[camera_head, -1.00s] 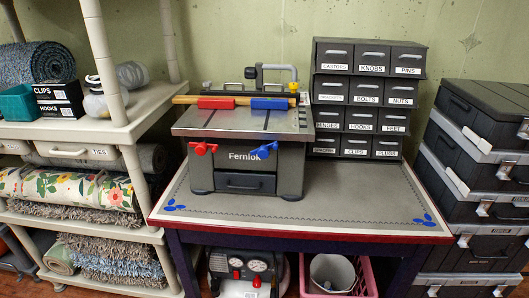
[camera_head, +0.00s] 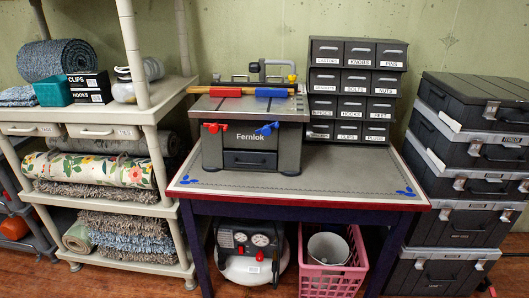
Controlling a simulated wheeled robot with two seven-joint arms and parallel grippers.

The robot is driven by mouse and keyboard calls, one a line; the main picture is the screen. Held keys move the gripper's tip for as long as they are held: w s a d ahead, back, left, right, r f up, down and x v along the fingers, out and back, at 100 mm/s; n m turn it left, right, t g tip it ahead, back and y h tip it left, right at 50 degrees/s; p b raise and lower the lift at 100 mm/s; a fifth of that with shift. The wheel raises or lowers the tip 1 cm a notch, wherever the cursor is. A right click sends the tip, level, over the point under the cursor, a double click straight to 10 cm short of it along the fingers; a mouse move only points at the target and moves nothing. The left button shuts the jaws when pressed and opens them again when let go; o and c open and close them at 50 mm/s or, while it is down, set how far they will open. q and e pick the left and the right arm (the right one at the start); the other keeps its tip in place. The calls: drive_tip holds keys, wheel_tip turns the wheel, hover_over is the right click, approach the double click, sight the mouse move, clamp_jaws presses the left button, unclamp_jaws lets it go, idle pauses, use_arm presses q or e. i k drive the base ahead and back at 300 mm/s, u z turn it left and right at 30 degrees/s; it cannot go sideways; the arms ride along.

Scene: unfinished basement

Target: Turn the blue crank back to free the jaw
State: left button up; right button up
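A grey Fernlok bench unit (camera_head: 252,135) stands on the left part of the workbench. Its blue crank (camera_head: 267,129) is on the front face, at the right of the name. A red crank (camera_head: 215,127) is on the same face at the left. On top, a wooden rod (camera_head: 237,89) lies along the back, with a red jaw (camera_head: 227,92) and a blue jaw (camera_head: 272,92) against it. Whether the blue jaw presses on the rod is too small to tell. Neither of my grippers shows in the head view.
The workbench (camera_head: 345,180) has free room in front and at the right. A labelled drawer cabinet (camera_head: 357,90) stands behind at the right. Shelves with rugs (camera_head: 110,170) stand at left, stacked black cases (camera_head: 465,155) at right. A compressor (camera_head: 248,250) and pink basket (camera_head: 333,279) are underneath.

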sight(266, 130)
drive_tip(key=u, duration=0.1)
drive_tip(key=k, duration=0.55)
drive_tip(key=z, duration=1.35)
drive_tip(key=i, duration=1.8)
drive_tip(key=u, duration=0.85)
